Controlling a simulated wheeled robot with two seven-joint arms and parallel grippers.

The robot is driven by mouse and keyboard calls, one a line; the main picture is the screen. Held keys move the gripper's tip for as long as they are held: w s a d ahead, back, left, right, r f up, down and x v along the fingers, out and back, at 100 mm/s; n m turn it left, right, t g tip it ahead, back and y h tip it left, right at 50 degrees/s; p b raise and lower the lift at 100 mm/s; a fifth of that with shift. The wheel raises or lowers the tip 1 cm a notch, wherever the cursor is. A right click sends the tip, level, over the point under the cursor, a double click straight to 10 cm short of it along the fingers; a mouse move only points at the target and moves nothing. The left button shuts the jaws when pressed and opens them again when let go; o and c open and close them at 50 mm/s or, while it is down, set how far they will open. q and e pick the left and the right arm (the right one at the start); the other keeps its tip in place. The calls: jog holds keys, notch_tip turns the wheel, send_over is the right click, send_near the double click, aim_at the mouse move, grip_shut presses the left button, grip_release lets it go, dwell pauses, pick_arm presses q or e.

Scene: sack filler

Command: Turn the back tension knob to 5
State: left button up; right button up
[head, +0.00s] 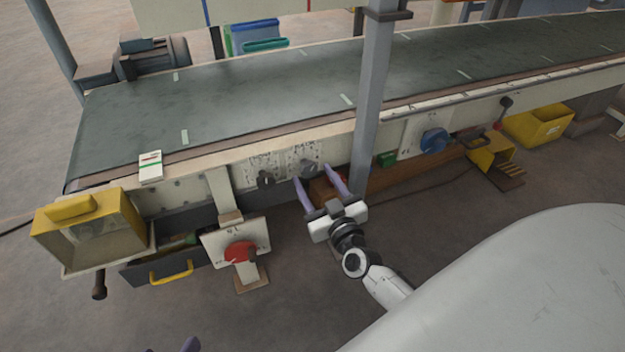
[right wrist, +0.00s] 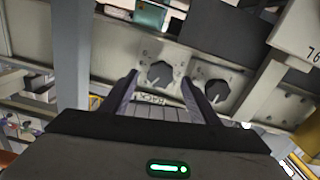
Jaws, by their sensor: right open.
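The back tension knob (head: 308,168) is a dark grey dial on a pale labelled plate on the conveyor's side. In the right wrist view the dark knob (right wrist: 160,73) shows between the fingertips, with an upside-down label that seems to read BACK. A similar knob (head: 265,180) sits to its left; it also shows in the wrist view (right wrist: 215,90). My right gripper (head: 317,172) is open, its purple fingers pointing at the back knob, apparently just short of it. The dial numbers are too small to read. My left gripper (head: 172,346) shows only two separated fingertips at the bottom edge.
A grey post (head: 369,100) stands just right of my right gripper. A blue knob (head: 434,140) and yellow boxes (head: 540,124) are at right. Floor in front is clear.

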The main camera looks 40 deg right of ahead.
pick_arm(q)
jog(key=shift+d+r, duration=0.15)
jog(key=shift+r, duration=0.15)
pick_arm(e)
jog(key=shift+x, duration=0.85)
jog(key=c, duration=1)
jog(key=shift+r+p, duration=0.15)
jog(key=shift+p, duration=0.15)
jog(key=shift+c, duration=0.2)
jog(key=shift+n+p, duration=0.3)
jog(key=shift+n, duration=0.2)
jog(key=n+p, duration=0.2)
jog(key=p, duration=0.1)
jog(key=shift+a, duration=0.1)
pick_arm(q)
jog(key=shift+s+a+f+g+y+p, duration=0.2)
jog(key=shift+a+f+g+y+p, duration=0.15)
jog(key=shift+a+f, duration=0.3)
jog(key=shift+s+a+f+g+y+p, duration=0.25)
jog(key=shift+a+f+y, duration=0.2)
jog(key=shift+f, duration=0.45)
jog(key=shift+s+a+f+g+y+p, duration=0.1)
jog(key=shift+a+f+g+y+p, duration=0.25)
jog(key=shift+a+f, duration=0.35)
pick_arm(e)
jog(key=shift+n, duration=1.5)
pick_arm(q)
jog(key=shift+f, duration=0.1)
jog(key=shift+d, duration=0.1)
